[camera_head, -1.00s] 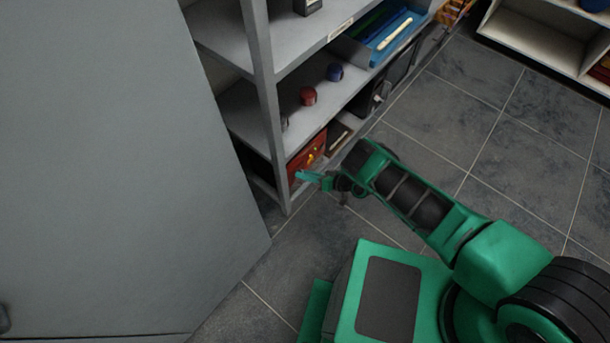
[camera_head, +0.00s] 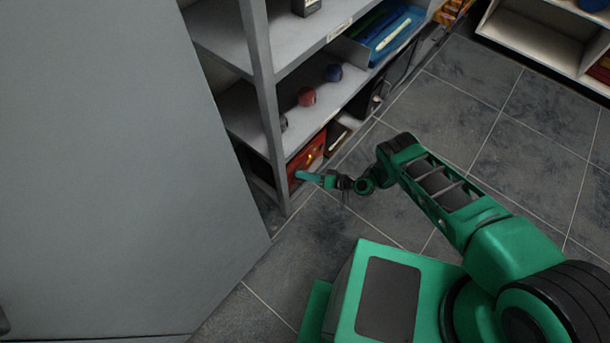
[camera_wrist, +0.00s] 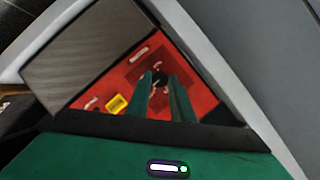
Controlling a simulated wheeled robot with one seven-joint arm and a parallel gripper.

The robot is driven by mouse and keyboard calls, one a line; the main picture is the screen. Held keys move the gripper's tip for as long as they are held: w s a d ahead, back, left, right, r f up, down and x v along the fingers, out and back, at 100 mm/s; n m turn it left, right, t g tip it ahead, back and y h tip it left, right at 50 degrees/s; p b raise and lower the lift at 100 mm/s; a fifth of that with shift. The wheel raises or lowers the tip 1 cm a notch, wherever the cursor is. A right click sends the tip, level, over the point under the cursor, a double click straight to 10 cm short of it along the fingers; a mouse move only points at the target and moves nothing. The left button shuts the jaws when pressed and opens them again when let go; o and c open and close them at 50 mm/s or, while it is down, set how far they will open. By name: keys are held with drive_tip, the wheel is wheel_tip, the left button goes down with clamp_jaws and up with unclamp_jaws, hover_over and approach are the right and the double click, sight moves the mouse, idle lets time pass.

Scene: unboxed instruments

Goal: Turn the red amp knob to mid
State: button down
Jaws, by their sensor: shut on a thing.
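The red amp (camera_head: 306,158) stands on the lowest shelf of the grey rack. In the wrist view its red face (camera_wrist: 199,88) fills the middle, beside a dark grey panel. A small dark knob (camera_wrist: 159,77) sits on a darker patch of that face, between the tips of my gripper (camera_wrist: 160,82). My gripper is shut on the knob; its fingers hide part of it, and its pointer angle is hard to read. In the head view my gripper (camera_head: 303,176) reaches the amp's front from the right.
A yellow part (camera_wrist: 116,104) stands out on the amp's face near the fingers. The grey rack post (camera_head: 268,110) rises close left of my gripper. Red (camera_head: 306,96) and blue (camera_head: 334,72) round things sit on the shelf above. The tiled floor (camera_head: 420,130) at right is clear.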

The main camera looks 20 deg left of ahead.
drive_tip(key=shift+w+d, duration=0.15)
drive_tip(key=shift+w, duration=0.2)
drive_tip(key=c, duration=1.8)
unclamp_jaws()
drive_tip(key=shift+o, duration=1.3)
drive_tip(key=shift+s, duration=0.15)
drive_tip(key=v, duration=1)
drive_tip(key=shift+d, duration=0.3)
